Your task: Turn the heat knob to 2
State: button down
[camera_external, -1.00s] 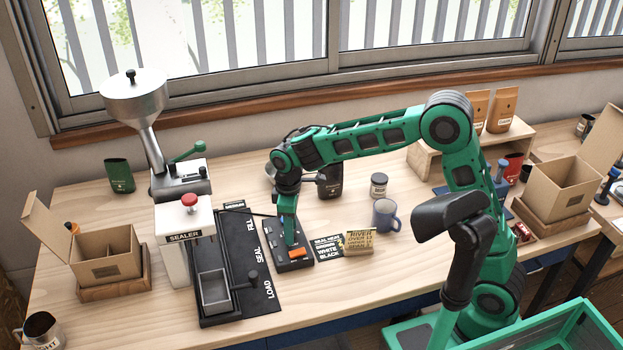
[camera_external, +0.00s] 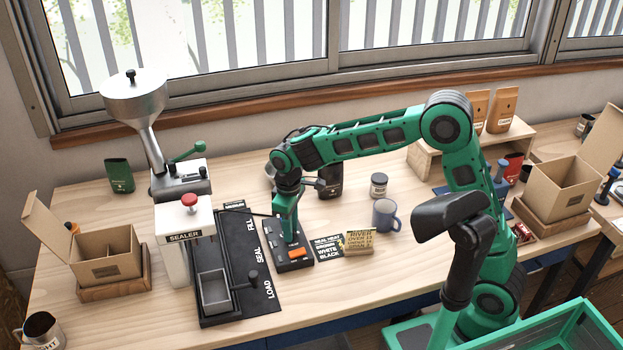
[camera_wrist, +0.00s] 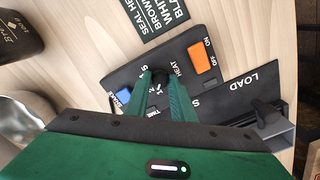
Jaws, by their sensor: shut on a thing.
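The dark control box (camera_external: 297,264) lies on the bench beside the sealer's track. The heat knob (camera_wrist: 160,75) is a small black knob on this box, next to the word HEAT in the wrist view. My gripper (camera_wrist: 160,88) is shut on the knob, its two green fingers on either side. In the external view my gripper (camera_external: 290,240) reaches straight down to the box and hides the knob. The fingers cover part of the scale, so I cannot read the knob's setting. An orange ON/OFF switch (camera_wrist: 202,57) and a blue button (camera_wrist: 124,95) sit on the same box.
The sealer (camera_external: 185,238) and its track with a metal tray (camera_external: 214,292) stand just left of the box. A label card (camera_external: 327,248), a small sign (camera_external: 359,242) and a blue mug (camera_external: 385,215) are to the right. A dark bag (camera_external: 331,182) stands behind.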

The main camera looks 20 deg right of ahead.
jog(key=shift+w+m, duration=0.2)
jog(key=shift+m, duration=1.4)
jog(key=c, duration=1.5)
grip_release()
jog(key=shift+s, duration=0.1)
notch_tip(320, 180, up, 11)
jog(key=shift+f, duration=0.1)
jog(key=shift+d, duration=0.15)
